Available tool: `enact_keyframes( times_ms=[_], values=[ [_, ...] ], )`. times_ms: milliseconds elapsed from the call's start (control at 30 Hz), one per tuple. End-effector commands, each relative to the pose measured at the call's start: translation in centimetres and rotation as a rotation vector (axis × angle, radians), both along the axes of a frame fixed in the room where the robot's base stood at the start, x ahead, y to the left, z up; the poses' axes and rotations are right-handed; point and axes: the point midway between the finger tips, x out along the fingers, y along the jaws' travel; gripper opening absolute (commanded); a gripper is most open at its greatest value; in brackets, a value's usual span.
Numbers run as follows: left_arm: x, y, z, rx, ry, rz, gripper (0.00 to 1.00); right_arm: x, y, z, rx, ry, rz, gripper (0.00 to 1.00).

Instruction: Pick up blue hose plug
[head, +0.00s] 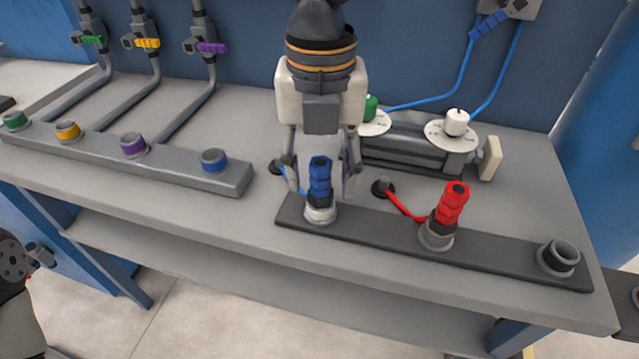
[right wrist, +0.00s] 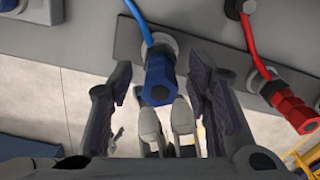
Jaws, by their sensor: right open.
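The blue hose plug (head: 320,178) stands upright in a pale socket at the left end of the dark strip (head: 385,229). A blue hose runs from its socket area to a hole in the table. My right gripper (head: 321,172) is above and behind the plug, pointing down, with its fingers open on either side of it. In the right wrist view, the blue plug (right wrist: 159,80) lies between the two open fingers (right wrist: 162,88), with a gap visible on both sides.
A red plug (head: 451,205) stands in the strip's middle socket, right of the blue one. An empty socket (head: 558,257) is at the right end. A grey rail (head: 180,165) with several coloured sockets lies left. White-dial valves (head: 452,131) stand behind.

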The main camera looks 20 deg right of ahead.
Motion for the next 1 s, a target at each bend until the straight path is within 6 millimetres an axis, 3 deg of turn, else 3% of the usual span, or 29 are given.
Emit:
enact_keyframes(
  times_ms=[67, 233, 267, 633, 767, 1000],
  values=[
    [0.1, 0.0, 0.1, 0.000, -0.002, 0.000, 0.40, 0.0, 0.0, 0.2, 0.000, -0.002, 0.000, 0.40],
    [0.1, 0.0, 0.1, 0.000, -0.003, 0.000, 0.40, 0.0, 0.0, 0.2, 0.000, -0.002, 0.000, 0.02],
    [0.1, 0.0, 0.1, 0.000, -0.003, 0.000, 0.40, 0.0, 0.0, 0.2, 0.000, -0.002, 0.000, 0.00],
    [0.2, 0.0, 0.3, 0.000, -0.008, 0.000, 0.40, 0.1, 0.0, 0.9, 0.000, -0.006, -0.001, 0.00],
    [1.0, 0.0, 1.0, -0.001, -0.032, 0.000, 0.40, 0.1, 0.0, 4.1, 0.001, -0.015, -0.001, 0.00],
    [3.2, 0.0, 3.3, 0.000, -0.108, 0.003, 0.40, -5.2, 3.4, 10.7, -0.004, -0.021, 0.006, 0.00]
  ],
)
